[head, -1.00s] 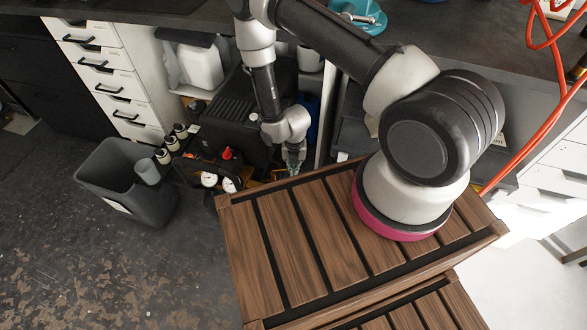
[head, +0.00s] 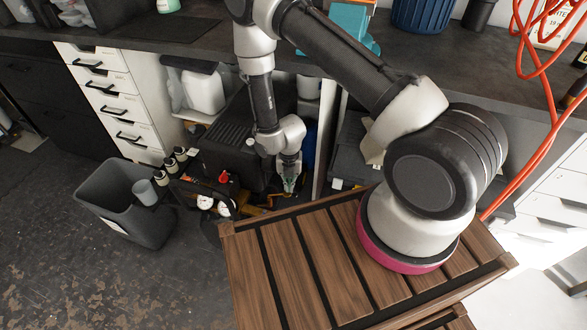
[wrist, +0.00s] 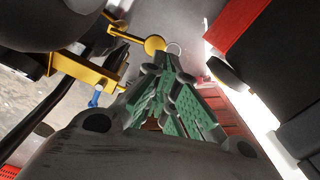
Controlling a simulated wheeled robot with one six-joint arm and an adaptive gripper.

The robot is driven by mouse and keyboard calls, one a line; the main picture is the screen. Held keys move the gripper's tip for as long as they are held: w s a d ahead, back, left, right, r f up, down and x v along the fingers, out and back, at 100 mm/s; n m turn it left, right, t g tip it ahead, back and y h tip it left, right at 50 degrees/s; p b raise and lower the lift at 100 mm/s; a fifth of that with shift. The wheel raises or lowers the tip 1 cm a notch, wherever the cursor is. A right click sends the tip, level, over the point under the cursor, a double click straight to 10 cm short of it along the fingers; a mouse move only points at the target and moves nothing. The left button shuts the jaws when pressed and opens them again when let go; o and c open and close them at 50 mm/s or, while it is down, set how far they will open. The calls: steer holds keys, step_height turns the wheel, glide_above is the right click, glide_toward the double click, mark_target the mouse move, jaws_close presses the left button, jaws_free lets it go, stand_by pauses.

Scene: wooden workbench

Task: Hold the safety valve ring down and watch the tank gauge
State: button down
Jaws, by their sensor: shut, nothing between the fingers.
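My gripper (head: 290,186) is shut, with nothing between its green fingers. In the head view it points down beside a dark compressor with a red knob (head: 223,177). The wrist view shows the closed fingers (wrist: 168,68) close up. A thin silver ring (wrist: 173,46), apparently the valve ring, shows just past the fingertips, beside a round brass part (wrist: 154,45). I cannot tell whether the fingers touch it. Two small white gauges (head: 205,202) are left of the gripper in the head view. They are too small to read, so I cannot tell which is the tank gauge.
A grey bin (head: 125,205) stands on the floor at the left, near several small dark bottles (head: 170,168). The dark worktop (head: 440,70) runs above the compressor. A black case (head: 235,125) is behind the gripper. An orange hose (head: 530,140) hangs at the right.

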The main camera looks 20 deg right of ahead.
step_height(320, 180, up, 8)
steer(key=shift+r, duration=0.2)
